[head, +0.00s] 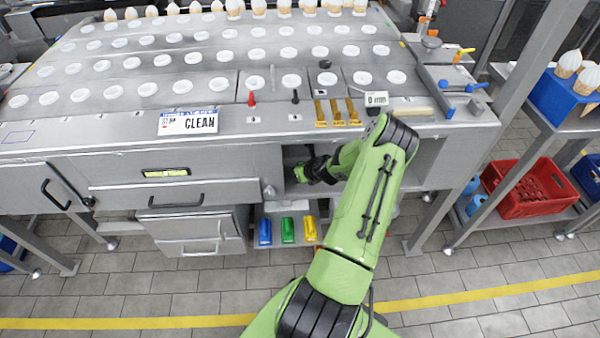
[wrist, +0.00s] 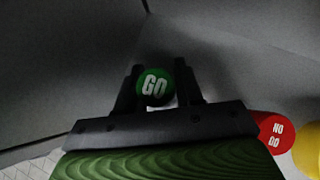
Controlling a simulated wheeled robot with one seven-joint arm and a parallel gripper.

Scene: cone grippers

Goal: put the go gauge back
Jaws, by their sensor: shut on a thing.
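The go gauge (wrist: 154,86) shows in the wrist view as a round green end marked GO. It sits between the two dark fingers of my gripper (wrist: 157,72), which is shut on it. In the head view my gripper (head: 302,172) reaches into the open bay under the worktop, and the gauge cannot be made out there. A red round end marked with what reads as NO GO (wrist: 275,131) stands at the right in the wrist view, apart from my gripper. What lies under the held gauge is hidden.
A yellow round thing (wrist: 308,150) is beside the red one. Grey bay walls (wrist: 60,70) stand close around my gripper. The worktop (head: 235,125) lies above, with brass-coloured pieces (head: 337,113) and a 0 mm display (head: 376,99). Green, blue and yellow bins (head: 288,230) sit below.

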